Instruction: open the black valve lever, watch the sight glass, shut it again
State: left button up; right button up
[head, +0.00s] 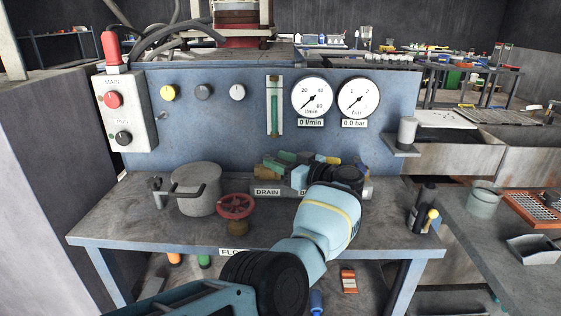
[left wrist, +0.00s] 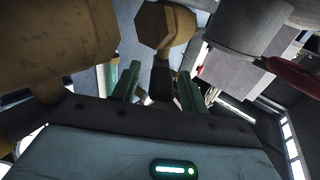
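My left gripper (head: 279,162) is at the valve block behind the DRAIN label, its green fingers pointing left. In the left wrist view its two fingers (left wrist: 158,88) stand apart, with a dark bar, seemingly the black valve lever (left wrist: 162,82), in the gap between them. I cannot tell whether either finger touches it. A brass hexagonal valve part (left wrist: 165,27) is just beyond. In the head view the lever is hidden by my gripper and wrist. The sight glass (head: 274,108), a green upright tube, is on the blue panel. My right gripper is not in view.
Two gauges (head: 312,97) (head: 358,98) read 0 l/min and 0.0 bar. A red handwheel (head: 235,206) and a grey lidded pot (head: 195,189) stand left of my gripper. A dark bottle (head: 424,206) stands at the bench's right end. The bench's front left is clear.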

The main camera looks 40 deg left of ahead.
pick_arm(q)
jog(key=d, duration=0.7)
jog(key=shift+s+d+b, duration=0.15)
jog(key=shift+d+b, duration=0.25)
jog(key=shift+c, duration=0.3)
